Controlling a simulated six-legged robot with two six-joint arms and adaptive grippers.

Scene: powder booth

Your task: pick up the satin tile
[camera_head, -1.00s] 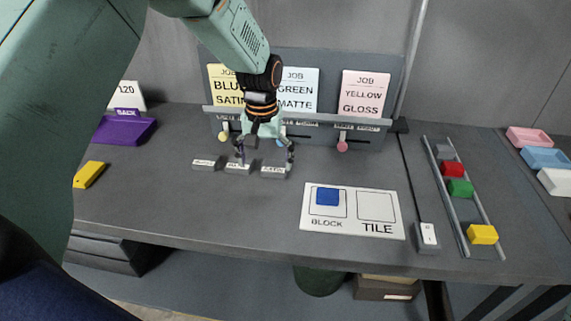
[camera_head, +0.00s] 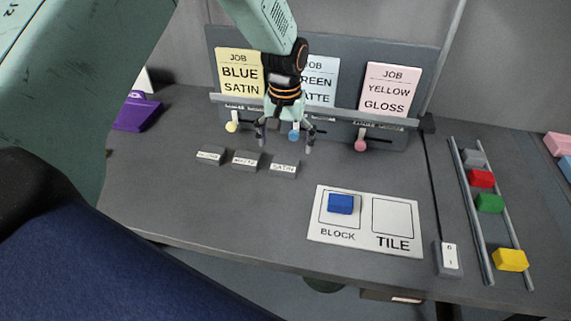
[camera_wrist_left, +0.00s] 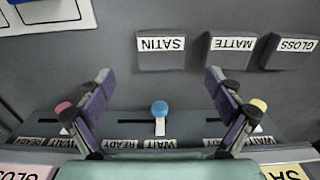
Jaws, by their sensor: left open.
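The satin tile (camera_head: 284,170) is a small dark grey block with a white label reading SATIN, the rightmost of three on the grey bench. In the left wrist view the satin tile (camera_wrist_left: 161,55) is upside down, beyond the fingertips and roughly centred between them. My left gripper (camera_head: 285,143) is open and empty, with its fingers spread, and appears just behind the satin tile in the head view. In the wrist view its two purple fingers (camera_wrist_left: 160,80) are apart, touching no tile. My right gripper is not in view.
The matte tile (camera_head: 246,161) and gloss tile (camera_head: 210,156) stand left of it. Behind is a job board (camera_head: 322,62) with cards and coloured slider knobs. A white BLOCK/TILE board (camera_head: 365,246) carries a blue block (camera_head: 341,204); its TILE square is empty. A rail (camera_head: 492,215) holds coloured blocks.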

